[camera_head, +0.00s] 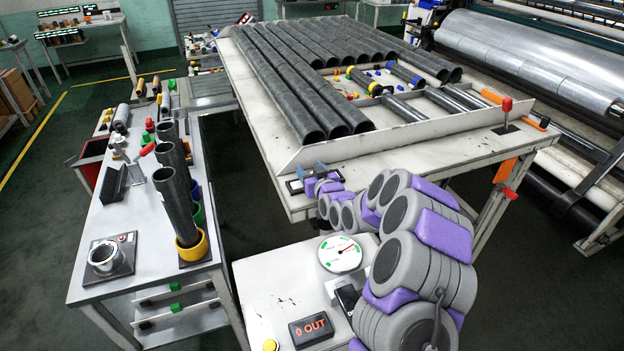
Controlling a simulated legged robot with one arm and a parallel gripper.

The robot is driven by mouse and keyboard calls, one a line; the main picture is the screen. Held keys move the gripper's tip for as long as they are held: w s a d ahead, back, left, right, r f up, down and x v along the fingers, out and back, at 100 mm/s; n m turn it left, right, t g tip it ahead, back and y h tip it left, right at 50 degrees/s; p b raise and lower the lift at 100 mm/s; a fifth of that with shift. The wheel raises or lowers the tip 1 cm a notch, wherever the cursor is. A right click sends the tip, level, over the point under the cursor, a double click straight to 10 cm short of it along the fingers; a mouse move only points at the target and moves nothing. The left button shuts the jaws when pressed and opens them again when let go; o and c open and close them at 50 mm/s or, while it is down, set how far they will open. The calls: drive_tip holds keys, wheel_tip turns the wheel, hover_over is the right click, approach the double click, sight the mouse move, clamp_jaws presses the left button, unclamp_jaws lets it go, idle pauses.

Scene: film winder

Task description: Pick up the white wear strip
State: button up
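I cannot make out for certain which thing is the white wear strip. A long white raised strip (432,128) runs along the near edge of the large table (376,158). Thin pale bars with green middles, such as one pale bar (155,296), lie low under the grey bench at left. My gripper (312,172) is at the end of my grey and purple arm, at the near left corner of the large table. It is small in view, and I cannot tell whether it is open or holds anything. A small pale and dark piece shows beside it at the corner.
Dark tubes (300,85) lie in rows on the large table. The grey bench (140,225) holds upright tubes and a metal ring fixture (105,258). A small white stand (285,285) carries a dial (340,254) and a display reading "0 OUT" (311,329). A roller machine stands at right.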

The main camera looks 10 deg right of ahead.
drive_tip(key=shift+c, duration=0.7)
drive_tip(key=shift+d+f, duration=0.1)
drive_tip(key=shift+c, duration=0.7)
drive_tip(key=shift+d, duration=0.55)
drive_tip(key=c, duration=0.4)
drive_tip(key=shift+a, duration=0.1)
drive_tip(key=c, duration=0.4)
drive_tip(key=shift+a, duration=0.3)
drive_tip(key=shift+r, duration=0.45)
drive_tip(key=r, duration=0.1)
drive_tip(key=r+p, duration=0.1)
drive_tip(key=r, duration=0.1)
drive_tip(key=shift+s+d, duration=0.1)
drive_tip(key=shift+d, duration=0.15)
drive_tip(key=s+b, duration=0.1)
drive_tip(key=s, duration=0.4)
drive_tip(key=s+b, duration=0.2)
drive_tip(key=s, duration=0.3)
drive_tip(key=s+r+b, duration=0.1)
drive_tip(key=s, duration=0.4)
drive_tip(key=shift+s+a, duration=0.35)
drive_tip(key=shift+a, duration=0.05)
